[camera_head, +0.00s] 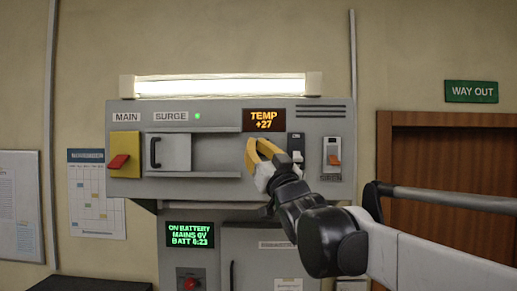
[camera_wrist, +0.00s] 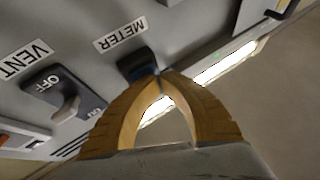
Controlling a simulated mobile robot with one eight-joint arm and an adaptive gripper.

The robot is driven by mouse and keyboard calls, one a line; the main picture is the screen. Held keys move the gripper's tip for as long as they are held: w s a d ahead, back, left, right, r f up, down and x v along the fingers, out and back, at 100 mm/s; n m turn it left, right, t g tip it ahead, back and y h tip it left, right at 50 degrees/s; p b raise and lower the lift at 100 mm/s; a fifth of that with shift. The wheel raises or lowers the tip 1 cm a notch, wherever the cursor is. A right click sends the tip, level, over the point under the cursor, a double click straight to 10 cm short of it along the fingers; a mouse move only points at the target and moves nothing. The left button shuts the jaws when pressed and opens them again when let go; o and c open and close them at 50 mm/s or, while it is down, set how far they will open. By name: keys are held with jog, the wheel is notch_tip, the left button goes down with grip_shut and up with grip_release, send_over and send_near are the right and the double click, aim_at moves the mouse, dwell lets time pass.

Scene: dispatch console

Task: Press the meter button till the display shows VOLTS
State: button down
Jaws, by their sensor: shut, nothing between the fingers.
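The display (camera_head: 264,120) on the upper grey panel reads "TEMP +27" in orange. My gripper (camera_head: 256,142) has yellow fingers and is just below the display, in front of the panel. In the wrist view its fingertips (camera_wrist: 161,77) meet, with nothing between them. The dark meter button (camera_wrist: 137,65) lies beside the METER label (camera_wrist: 120,35), right at the fingertips. The fingertips overlap its edge in the picture; I cannot tell whether they touch it. In the head view the button is hidden behind my gripper.
The VENT switch (camera_wrist: 62,100), marked OFF, is close by in the wrist view. An orange-red switch (camera_head: 334,158) is to the right of my gripper. The surge cover (camera_head: 172,152) and red main lever (camera_head: 119,161) are left. A lower green display (camera_head: 190,234) reads "ON BATTERY".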

dwell(0.4)
jog(key=shift+s, duration=0.8)
jog(key=s, duration=0.5)
jog(key=shift+a+p, duration=0.1)
jog(key=shift+p, duration=0.2)
